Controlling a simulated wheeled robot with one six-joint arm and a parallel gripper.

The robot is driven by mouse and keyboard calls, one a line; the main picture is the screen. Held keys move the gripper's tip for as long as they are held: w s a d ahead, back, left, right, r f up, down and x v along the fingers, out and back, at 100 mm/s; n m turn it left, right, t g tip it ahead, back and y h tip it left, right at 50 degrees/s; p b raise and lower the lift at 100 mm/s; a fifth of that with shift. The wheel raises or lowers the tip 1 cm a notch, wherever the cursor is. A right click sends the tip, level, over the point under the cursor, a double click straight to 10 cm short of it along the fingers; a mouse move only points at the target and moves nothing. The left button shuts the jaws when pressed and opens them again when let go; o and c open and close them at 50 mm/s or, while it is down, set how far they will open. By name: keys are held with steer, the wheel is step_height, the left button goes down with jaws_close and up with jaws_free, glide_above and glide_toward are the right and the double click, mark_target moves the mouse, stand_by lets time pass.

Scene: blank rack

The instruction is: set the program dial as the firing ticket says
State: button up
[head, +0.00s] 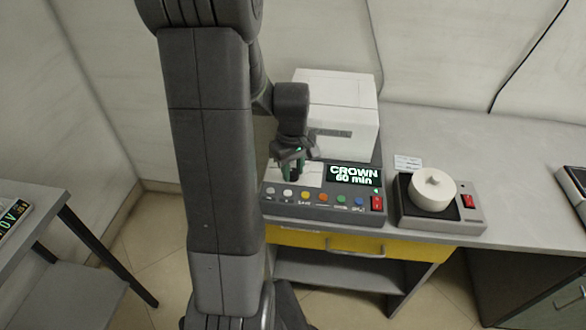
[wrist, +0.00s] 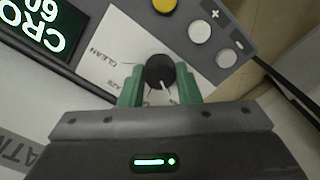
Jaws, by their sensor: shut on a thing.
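The program dial (wrist: 160,73) is a round black knob with a pale pointer line, on a white plate printed with words; "CLEAN" is readable, another word is partly hidden. My gripper (wrist: 159,86) has its green fingers on either side of the dial, shut on it. In the head view my gripper (head: 293,172) hangs over the left of the control panel (head: 320,208) and hides the dial. The panel's display (head: 354,175) reads "CROWN 60 min". A small white card with print (head: 407,162) lies behind the neighbouring device; its text is too small to read.
A white box-shaped furnace (head: 345,105) stands behind the panel. Coloured buttons (head: 323,198) and a red switch (head: 377,203) are along its front. A device with a round white top (head: 432,192) is just right.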

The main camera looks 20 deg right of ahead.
mark_target(293, 171)
stand_by(0.4)
steer(key=o, duration=1)
steer(key=shift+r, duration=0.15)
step_height(293, 171, up, 14)
steer(key=shift+f, duration=0.2)
steer(key=shift+f, duration=0.1)
step_height(293, 171, down, 14)
steer(key=shift+r, duration=0.15)
steer(key=shift+r, duration=0.15)
stand_by(0.5)
